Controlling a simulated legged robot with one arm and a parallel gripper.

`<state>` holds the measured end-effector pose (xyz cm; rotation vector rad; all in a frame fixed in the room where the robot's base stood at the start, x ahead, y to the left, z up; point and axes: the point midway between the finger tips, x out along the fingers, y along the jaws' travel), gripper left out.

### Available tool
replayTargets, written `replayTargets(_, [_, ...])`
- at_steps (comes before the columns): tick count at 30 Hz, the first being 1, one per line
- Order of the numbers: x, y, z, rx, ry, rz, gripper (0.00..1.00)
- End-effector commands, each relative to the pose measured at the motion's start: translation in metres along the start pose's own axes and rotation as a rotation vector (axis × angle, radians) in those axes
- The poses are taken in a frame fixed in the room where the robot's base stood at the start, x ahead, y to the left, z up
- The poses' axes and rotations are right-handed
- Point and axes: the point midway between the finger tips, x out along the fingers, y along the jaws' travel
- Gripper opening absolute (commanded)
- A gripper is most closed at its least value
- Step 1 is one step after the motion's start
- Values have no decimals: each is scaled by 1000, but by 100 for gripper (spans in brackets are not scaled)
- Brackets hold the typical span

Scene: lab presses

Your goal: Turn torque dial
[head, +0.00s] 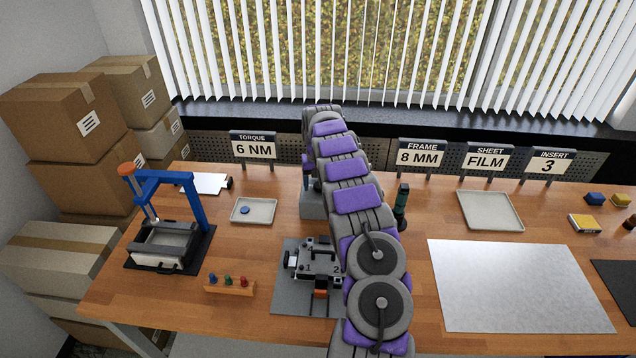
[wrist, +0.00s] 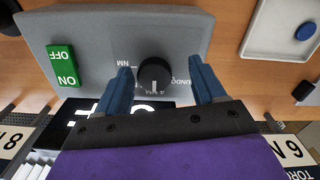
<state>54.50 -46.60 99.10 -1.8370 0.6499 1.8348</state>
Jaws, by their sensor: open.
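In the wrist view the black torque dial (wrist: 154,76) sits on a grey control box (wrist: 100,35) with partly readable white markings around it, including NM and UNDO. My gripper (wrist: 160,74) is open, with one blue finger on each side of the dial. Gaps show between the fingers and the dial, and I cannot see contact. A short pale mark shows on the dial's face. The torque sign (head: 253,148) reads 6 NM.
A green ON/OFF switch (wrist: 63,66) is on the same box. In the head view a tray with a blue disc (head: 266,210) lies left of the box. A blue-framed press (head: 168,215) stands further left, and a numbered fixture (head: 312,265) stands in front.

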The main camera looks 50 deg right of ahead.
Motion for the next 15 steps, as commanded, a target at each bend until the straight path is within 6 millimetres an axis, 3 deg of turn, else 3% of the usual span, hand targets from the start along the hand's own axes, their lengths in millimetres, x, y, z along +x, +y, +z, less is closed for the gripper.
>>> replayTargets(2, [3, 2, -3, 0, -2, -4, 67])
replayTargets(15, [2, 4, -2, 2, -2, -2, 25])
